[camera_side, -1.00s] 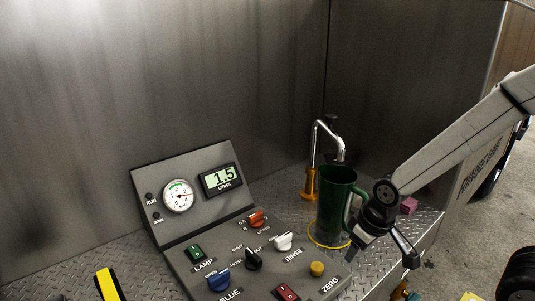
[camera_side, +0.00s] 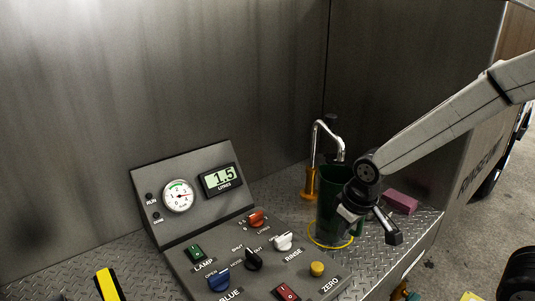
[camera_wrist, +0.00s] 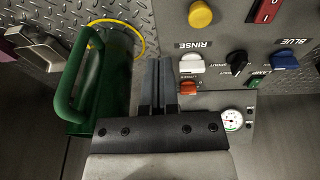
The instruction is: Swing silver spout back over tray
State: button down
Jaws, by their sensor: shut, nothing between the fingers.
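The silver spout (camera_side: 327,128) is a bent pipe on an orange base (camera_side: 310,183) at the back of the plate. In the side view its outlet end hangs over or close to the dark green jug (camera_side: 326,191); I cannot tell the depth. The jug stands at a yellow ring and shows at the left of the wrist view (camera_wrist: 92,88) with its handle. My gripper (camera_side: 346,213) is in front of the jug in the side view and hides part of it. In the wrist view its fingers (camera_wrist: 157,64) are shut and empty, beside the jug. I cannot clearly make out a tray.
A control panel (camera_side: 181,245) with knobs, switches, a gauge and a display reading 1.5 stands left of the jug. A pink block (camera_side: 400,201) lies to the right. A grey metal piece (camera_wrist: 38,48) shows beyond the jug handle in the wrist view. Metal walls close off the back.

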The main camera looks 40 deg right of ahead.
jog(key=w+r+m+h, duration=0.1)
jog(key=w+r+h, duration=0.1)
jog(key=w+r, duration=0.3)
jog(key=w+d+r+m+h, duration=0.1)
jog(key=w+r, duration=0.4)
jog(key=r, duration=0.7)
jog(key=w+d+r+m+t+h, duration=0.1)
jog(key=w+r+h, duration=0.2)
jog(key=w+r, duration=0.3)
notch_tip(320, 180, up, 3)
jog(key=shift+f, duration=0.2)
jog(key=shift+w+d, duration=0.1)
jog(key=shift+w, duration=0.05)
jog(key=w+d+f, duration=0.2)
jog(key=d+f, duration=0.6)
jog(key=d, duration=0.1)
